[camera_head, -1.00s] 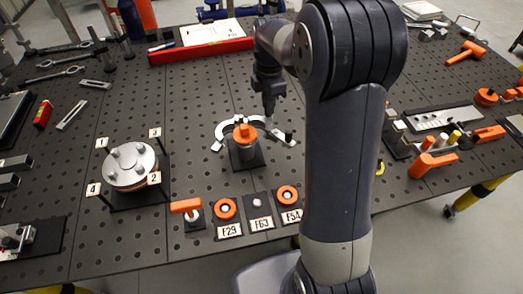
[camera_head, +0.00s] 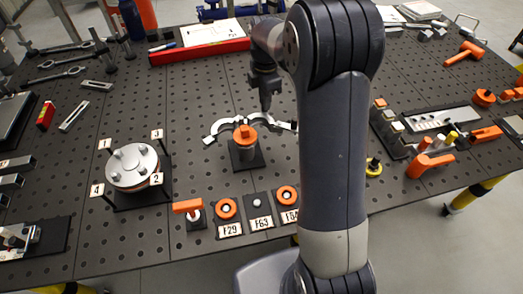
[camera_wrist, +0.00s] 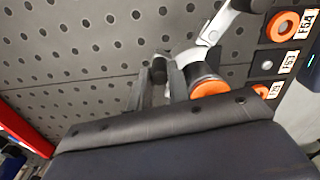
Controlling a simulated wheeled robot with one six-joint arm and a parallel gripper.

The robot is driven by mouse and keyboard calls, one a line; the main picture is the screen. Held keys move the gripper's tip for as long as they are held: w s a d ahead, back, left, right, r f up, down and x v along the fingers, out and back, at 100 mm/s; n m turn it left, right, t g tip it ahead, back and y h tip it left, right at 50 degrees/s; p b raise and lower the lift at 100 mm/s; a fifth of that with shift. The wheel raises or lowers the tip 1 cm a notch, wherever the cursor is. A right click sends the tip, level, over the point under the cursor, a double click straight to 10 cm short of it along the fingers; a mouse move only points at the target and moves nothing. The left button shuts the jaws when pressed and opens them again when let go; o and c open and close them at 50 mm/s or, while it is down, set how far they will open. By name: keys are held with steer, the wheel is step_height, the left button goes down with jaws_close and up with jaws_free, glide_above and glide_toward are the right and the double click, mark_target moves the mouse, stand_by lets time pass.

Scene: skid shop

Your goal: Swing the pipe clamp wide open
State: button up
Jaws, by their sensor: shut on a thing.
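The pipe clamp (camera_head: 222,125) is a silver, hinged pair of curved jaws behind and around a grey post with an orange cap (camera_head: 245,132). Its two halves are spread, one reaching left and the other right, with the front open. My gripper (camera_head: 266,106) points down at the back right of the clamp, and its fingers are closed on it. In the wrist view my gripper (camera_wrist: 161,86) has its fingers at a silver part of the clamp (camera_wrist: 216,27), beside the orange-topped post (camera_wrist: 208,83). The exact grasp point is partly hidden.
Orange-ringed fittings with labels (camera_head: 229,229) stand in front of the post. A round flange (camera_head: 132,167) with numbered tags is at left. My arm hides the table right of the clamp.

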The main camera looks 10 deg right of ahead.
steer(key=shift+w+a, duration=0.1)
steer(key=shift+w, duration=0.1)
steer(key=shift+w, duration=0.1)
steer(key=o, duration=1.1)
steer(key=shift+c, duration=0.2)
steer(key=shift+r, duration=0.1)
steer(key=shift+r+p, duration=2.4)
steer(key=shift+r, duration=1.05)
steer(key=shift+f, duration=0.15)
